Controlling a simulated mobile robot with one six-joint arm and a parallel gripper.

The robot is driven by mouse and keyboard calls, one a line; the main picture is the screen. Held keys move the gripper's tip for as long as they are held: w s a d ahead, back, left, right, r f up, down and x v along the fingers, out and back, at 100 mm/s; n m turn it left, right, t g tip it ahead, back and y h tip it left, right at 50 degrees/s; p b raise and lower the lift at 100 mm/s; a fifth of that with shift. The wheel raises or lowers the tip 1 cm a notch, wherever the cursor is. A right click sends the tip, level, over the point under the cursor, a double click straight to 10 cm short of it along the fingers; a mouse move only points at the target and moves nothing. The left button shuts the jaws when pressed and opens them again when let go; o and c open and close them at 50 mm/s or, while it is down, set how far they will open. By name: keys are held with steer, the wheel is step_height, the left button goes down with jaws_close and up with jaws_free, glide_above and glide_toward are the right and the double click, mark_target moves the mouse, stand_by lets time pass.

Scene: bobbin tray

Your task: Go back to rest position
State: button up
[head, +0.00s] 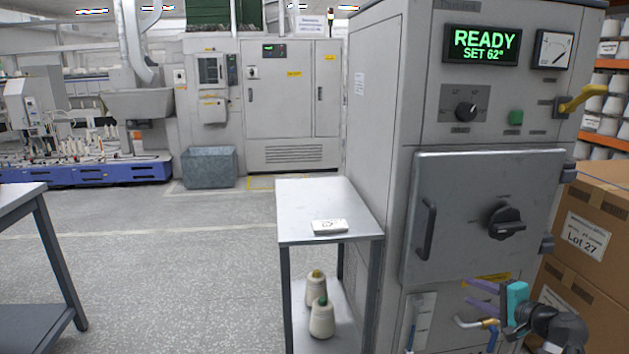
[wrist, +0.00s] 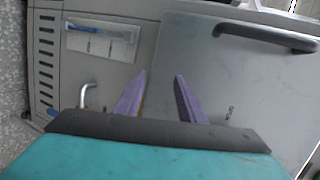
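My gripper (head: 468,292) is at the lower right of the head view, in front of the lower part of the grey machine (head: 385,130). Its two purple fingers stand apart with nothing between them; they also show in the wrist view (wrist: 160,78). The machine's metal door (head: 465,190) looks shut, with a dark bar handle (head: 427,230) and a black rotary knob (head: 507,223). In the wrist view, the fingers point toward the machine's front, and the door handle (wrist: 265,38) is at the upper right. Contact with the front cannot be told.
A bent pipe with a brass fitting (head: 474,322) is close below my gripper. Cardboard boxes (head: 590,225) stand at the right. A small metal table (head: 320,195) bears a white item (head: 329,227), with two thread cones (head: 321,318) below. Open floor (head: 180,280) lies left.

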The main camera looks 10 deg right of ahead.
steer(key=s+a+f+n+g+y+p, duration=0.25)
steer(key=a+f+n+g+p, duration=0.6)
steer(key=a+f, duration=1.7)
steer(key=s+a+f+n+g+h+p, duration=0.1)
steer(key=s+a+f+n+g+p, duration=0.1)
steer(key=s+a, duration=0.3)
steer(key=s+a+f+n+g+h+p, duration=0.2)
steer(key=s+a+f+g, duration=0.3)
steer(key=s, duration=0.7)
steer(key=s+a+f+n+g+h+p, duration=0.1)
steer(key=s+a+f+n+g+p, duration=0.1)
steer(key=s, duration=0.6)
steer(key=a+f+n+g, duration=0.1)
steer(key=a+g, duration=0.1)
steer(key=a, duration=0.1)
steer(key=shift+s+f+n+h+p, duration=0.35)
steer(key=shift+a, duration=0.15)
